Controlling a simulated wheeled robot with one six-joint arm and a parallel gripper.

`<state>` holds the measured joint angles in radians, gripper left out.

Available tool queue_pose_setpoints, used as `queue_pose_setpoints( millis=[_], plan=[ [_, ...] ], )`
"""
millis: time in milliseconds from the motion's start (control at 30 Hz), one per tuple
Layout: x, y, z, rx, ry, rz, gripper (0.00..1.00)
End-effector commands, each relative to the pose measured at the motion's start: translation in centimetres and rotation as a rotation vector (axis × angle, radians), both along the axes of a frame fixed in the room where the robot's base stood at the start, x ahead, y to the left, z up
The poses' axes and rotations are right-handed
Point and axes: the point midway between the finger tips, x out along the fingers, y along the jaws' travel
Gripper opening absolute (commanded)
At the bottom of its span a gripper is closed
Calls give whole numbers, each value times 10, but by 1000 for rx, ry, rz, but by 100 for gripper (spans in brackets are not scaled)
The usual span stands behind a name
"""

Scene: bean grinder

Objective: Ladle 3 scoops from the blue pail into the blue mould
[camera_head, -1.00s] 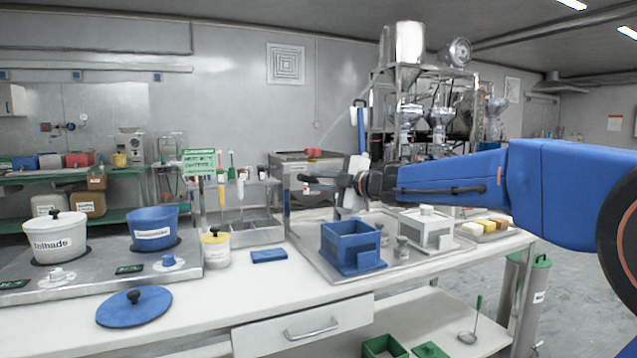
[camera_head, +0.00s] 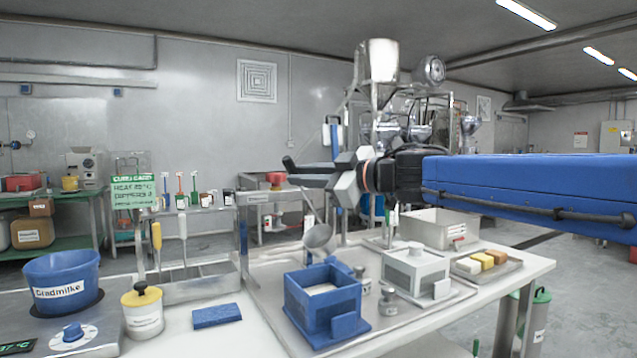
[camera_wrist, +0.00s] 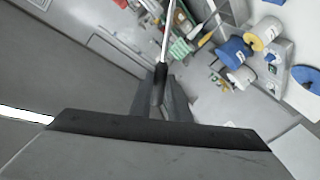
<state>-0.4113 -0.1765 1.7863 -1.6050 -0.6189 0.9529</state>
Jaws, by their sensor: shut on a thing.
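My gripper (camera_head: 305,174) is shut on the ladle, above and behind the blue mould in the head view. The ladle's bowl (camera_head: 318,237) hangs below my gripper, just above and behind the mould; what it holds cannot be told. In the wrist view the ladle's dark grip (camera_wrist: 160,76) sits between the fingers, with its thin rod running upward. The blue mould (camera_head: 332,318) is an open square box on the metal tray, with a pale surface inside. The blue pail (camera_head: 62,283), with a white label, stands at the far left; its contents are hidden.
A white mould-like box (camera_head: 415,273) and small metal weights (camera_head: 388,302) stand right of the blue mould. A yellow-lidded jar (camera_head: 142,312) and blue sponge (camera_head: 217,316) lie between pail and mould. A rack of utensils (camera_head: 190,283) stands behind. A tray of coloured blocks (camera_head: 487,264) is at right.

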Motion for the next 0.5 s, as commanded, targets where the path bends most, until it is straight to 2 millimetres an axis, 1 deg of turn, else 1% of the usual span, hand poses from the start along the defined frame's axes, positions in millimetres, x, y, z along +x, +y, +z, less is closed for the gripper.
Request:
queue_pose_setpoints(
  millis=[167, 500],
  plan=[
    [7, -4, 2, 27, 39, 1, 0],
    [33, -23, 10, 123, 178, -1, 0]
  ],
)
